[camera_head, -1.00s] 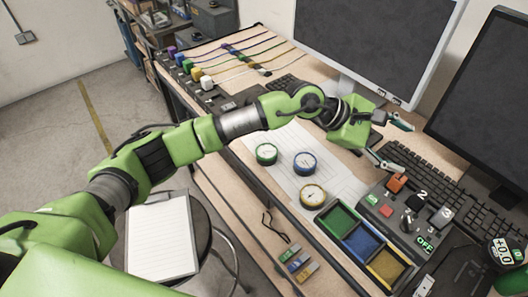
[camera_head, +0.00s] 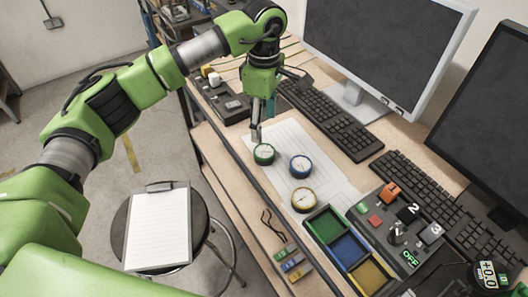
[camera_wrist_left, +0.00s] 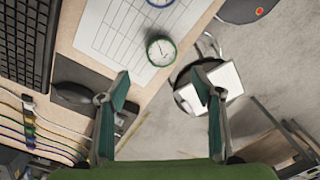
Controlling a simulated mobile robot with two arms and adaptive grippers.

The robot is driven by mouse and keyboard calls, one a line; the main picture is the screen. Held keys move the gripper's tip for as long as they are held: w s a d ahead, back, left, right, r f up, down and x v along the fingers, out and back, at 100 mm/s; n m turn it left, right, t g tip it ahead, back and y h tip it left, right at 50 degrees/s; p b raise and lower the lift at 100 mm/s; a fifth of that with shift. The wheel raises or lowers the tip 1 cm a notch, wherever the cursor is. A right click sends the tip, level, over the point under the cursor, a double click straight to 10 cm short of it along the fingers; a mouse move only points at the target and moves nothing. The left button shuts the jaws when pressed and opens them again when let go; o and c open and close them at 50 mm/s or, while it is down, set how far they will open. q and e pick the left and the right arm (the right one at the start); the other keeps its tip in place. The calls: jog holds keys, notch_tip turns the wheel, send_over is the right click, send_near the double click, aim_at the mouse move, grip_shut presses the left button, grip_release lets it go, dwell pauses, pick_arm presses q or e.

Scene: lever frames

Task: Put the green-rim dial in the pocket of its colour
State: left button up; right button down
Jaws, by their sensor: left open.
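The green-rim dial (camera_head: 264,153) has a white face and lies on the white sheet near the desk's front edge. It also shows in the left wrist view (camera_wrist_left: 161,51), ahead of my fingertips. The blue-rim dial (camera_head: 301,166) and the yellow-rim dial (camera_head: 304,200) lie nearby. The tray has a green pocket (camera_head: 324,226), a blue pocket (camera_head: 347,250) and a yellow pocket (camera_head: 370,277), all empty. My left gripper (camera_head: 262,122) points down just behind the green-rim dial. It is open and empty in the left wrist view (camera_wrist_left: 162,85). My right gripper is out of view.
A control box (camera_head: 397,226) with buttons and a lever stands right of the tray. Keyboards (camera_head: 330,117) and monitors (camera_head: 382,45) line the back. Small coloured blocks (camera_head: 292,262) lie at the front edge. A stool with a clipboard (camera_head: 158,230) stands in front.

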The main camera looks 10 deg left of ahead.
pick_arm(q)
jog(key=p, duration=0.1)
send_over(263, 150)
notch_tip(263, 150, down, 4)
jog(key=shift+w+d+f, duration=0.1)
jog(key=shift+f, duration=0.15)
jog(key=f+p, duration=0.1)
jog(key=f, duration=0.1)
jog(key=f+p, duration=0.2)
jog(key=shift+s+f, duration=0.2)
jog(key=shift+f, duration=0.45)
jog(key=c, duration=1.3)
jog(key=shift+w+r, duration=0.1)
jog(key=shift+c, duration=0.4)
jog(key=shift+r, duration=0.5)
jog(key=s+a+r+b, duration=0.2)
jog(key=s+r+b, duration=0.5)
jog(key=s+r, duration=0.5)
jog(key=shift+s+a, duration=0.15)
jog(key=shift+s, duration=0.85)
